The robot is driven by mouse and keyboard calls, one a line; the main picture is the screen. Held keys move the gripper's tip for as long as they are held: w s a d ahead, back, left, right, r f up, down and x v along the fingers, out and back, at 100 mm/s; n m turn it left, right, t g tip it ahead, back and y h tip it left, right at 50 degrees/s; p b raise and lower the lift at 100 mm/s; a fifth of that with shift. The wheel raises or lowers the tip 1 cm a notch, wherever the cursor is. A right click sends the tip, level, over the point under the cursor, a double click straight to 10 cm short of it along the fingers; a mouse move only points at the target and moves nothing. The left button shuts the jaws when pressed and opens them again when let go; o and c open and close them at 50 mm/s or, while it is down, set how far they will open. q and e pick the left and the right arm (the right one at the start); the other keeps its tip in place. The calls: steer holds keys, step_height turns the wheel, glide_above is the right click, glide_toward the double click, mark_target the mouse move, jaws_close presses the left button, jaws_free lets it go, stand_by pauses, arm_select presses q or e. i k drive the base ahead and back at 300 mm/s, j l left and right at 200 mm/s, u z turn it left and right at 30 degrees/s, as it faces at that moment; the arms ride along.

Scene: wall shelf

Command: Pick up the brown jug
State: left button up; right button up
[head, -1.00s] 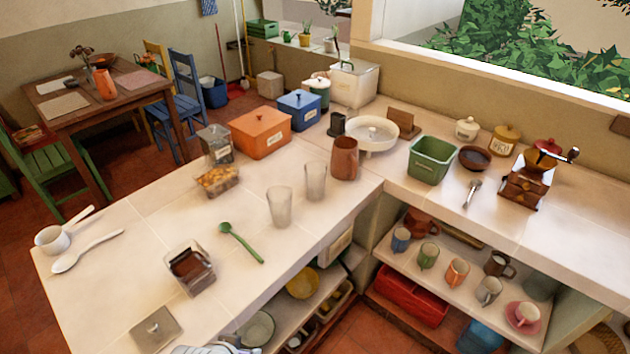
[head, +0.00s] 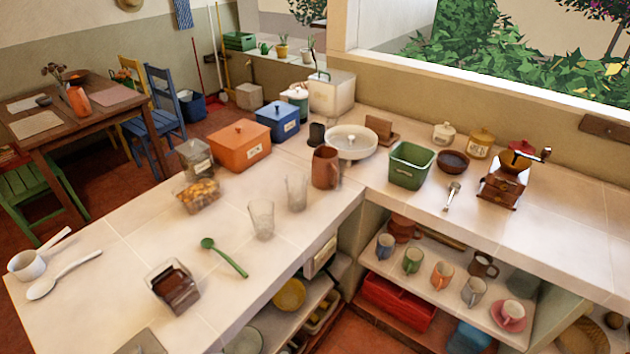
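The brown jug (head: 325,168) stands upright on the tiled counter, close to the inner corner where the two counter runs meet. Its handle side faces right and looks blurred. Neither of my grippers is in view, and nothing touches the jug.
Two clear glasses (head: 297,193) (head: 261,220) stand to its left and front. A white dish (head: 351,143) is close behind it, and a dark cup (head: 317,135) is behind left. A green bin (head: 411,166) stands to the right. The open shelf (head: 445,283) below holds several mugs.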

mark_target(325, 167)
steer(key=i+l+u, duration=0.1)
steer(key=u, duration=0.35)
steer(key=l+u, duration=0.75)
steer(key=l, duration=0.7)
steer(key=i+l, duration=0.1)
steer(key=l, duration=0.2)
steer(key=i+l, duration=0.15)
steer(key=l, duration=0.15)
steer(key=i+l, duration=0.1)
steer(key=l, duration=0.2)
steer(key=i, duration=0.25)
